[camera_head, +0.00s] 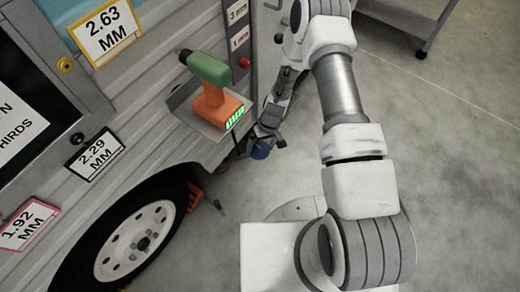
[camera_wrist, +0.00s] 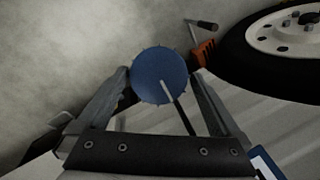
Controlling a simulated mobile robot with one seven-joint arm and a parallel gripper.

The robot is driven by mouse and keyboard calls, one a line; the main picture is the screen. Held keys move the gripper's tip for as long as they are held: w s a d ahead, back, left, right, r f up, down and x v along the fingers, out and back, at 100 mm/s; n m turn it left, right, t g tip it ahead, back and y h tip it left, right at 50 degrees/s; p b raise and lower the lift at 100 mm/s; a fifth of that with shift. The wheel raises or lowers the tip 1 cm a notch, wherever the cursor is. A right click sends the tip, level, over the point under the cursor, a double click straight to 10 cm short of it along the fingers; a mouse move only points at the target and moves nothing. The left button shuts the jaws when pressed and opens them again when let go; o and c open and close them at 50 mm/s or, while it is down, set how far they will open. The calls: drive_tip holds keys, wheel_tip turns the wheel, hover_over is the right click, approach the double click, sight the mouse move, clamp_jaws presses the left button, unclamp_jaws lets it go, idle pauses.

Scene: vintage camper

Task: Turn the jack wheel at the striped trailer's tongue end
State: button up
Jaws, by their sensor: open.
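A blue round knob with a notched rim, which looks like the jack wheel (camera_wrist: 158,72), shows in the wrist view between the two fingers of my gripper (camera_wrist: 160,80).
An orange and green power tool (camera_head: 213,90) stands on a small grey shelf (camera_head: 190,119) on the trailer wall. The trailer tyre (camera_head: 90,240), with an orange chock (camera_head: 194,197) against it, is at lower left. A grey cart (camera_head: 415,22) is at top right. Floor on the right is clear.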

drive_tip(key=shift+s+a+f, duration=0.1)
drive_tip(key=shift+a+f, duration=0.05)
drive_tip(key=shift+f, duration=0.5)
drive_tip(key=c, duration=1.1)
drive_tip(key=shift+m+b, duration=0.3)
drive_tip(key=shift+b, duration=0.1)
drive_tip(key=m+y+b, duration=0.1)
drive_tip(key=m+b, duration=0.1)
drive_tip(key=shift+f+m+g+y, duration=0.1)
drive_tip(key=shift+m+g+y, duration=0.2)
drive_tip(key=shift+d+m+y+b, duration=0.2)
drive_tip(key=shift+m+y+b, duration=0.75)
drive_tip(key=shift+m, duration=1.15)
